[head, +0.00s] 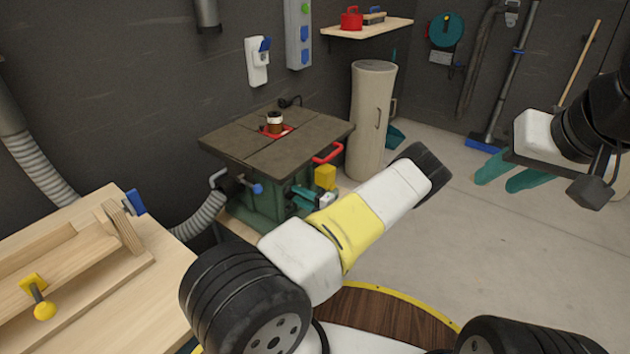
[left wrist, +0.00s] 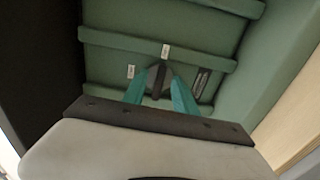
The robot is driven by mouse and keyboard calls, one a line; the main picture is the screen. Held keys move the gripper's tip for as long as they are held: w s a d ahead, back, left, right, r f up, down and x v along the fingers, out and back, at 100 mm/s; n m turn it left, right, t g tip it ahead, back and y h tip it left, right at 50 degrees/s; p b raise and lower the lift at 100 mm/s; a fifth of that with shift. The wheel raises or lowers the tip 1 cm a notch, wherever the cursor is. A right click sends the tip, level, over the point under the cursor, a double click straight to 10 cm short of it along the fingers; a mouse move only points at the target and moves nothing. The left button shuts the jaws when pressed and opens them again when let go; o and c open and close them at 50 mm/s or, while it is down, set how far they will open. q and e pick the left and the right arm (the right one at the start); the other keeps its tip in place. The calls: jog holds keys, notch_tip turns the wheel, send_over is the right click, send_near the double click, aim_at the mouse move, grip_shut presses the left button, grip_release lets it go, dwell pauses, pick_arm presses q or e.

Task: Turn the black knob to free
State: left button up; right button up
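The black knob (left wrist: 157,84) shows in the left wrist view as a dark upright bar on a grey disc, on the ribbed green side of the machine. The teal fingers of my left gripper (left wrist: 160,94) stand on either side of it, with a gap showing between them and the bar. In the head view my left gripper (head: 304,202) is beside the green machine (head: 262,208), mostly hidden by my own arm, and the knob is hidden. My right gripper (head: 508,172) is open and empty above the floor at the right.
The machine's dark table top (head: 290,150) carries a red ring and a spindle. A red handle (head: 328,153) and yellow block (head: 325,177) are near my left gripper. A wooden bench (head: 130,290) is at the left, a beige cylinder (head: 370,120) behind.

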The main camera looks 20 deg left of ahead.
pick_arm(q)
jog(key=v, duration=0.7)
jog(key=shift+s+d, duration=0.15)
jog(key=shift+d, duration=0.25)
jog(key=s+r+n+g+h, duration=0.4)
jog(key=s+r+n+h, duration=0.1)
jog(key=r+n, duration=0.55)
jog(key=s+r+n+g+h, duration=0.3)
jog(key=s+r+n+h, duration=0.25)
jog(key=r+n, duration=0.5)
jog(key=s+d+r+n+t+h, duration=0.3)
jog(key=s+d+r+n+h, duration=0.1)
jog(key=s+r+n, duration=0.5)
jog(key=s+d+r+n+t+h, duration=0.4)
jog(key=s+r+n, duration=0.4)
jog(key=r+n, duration=0.1)
jog(key=shift+s+r+h, duration=0.35)
jog(key=shift+s+r, duration=0.05)
jog(key=shift+r, duration=0.3)
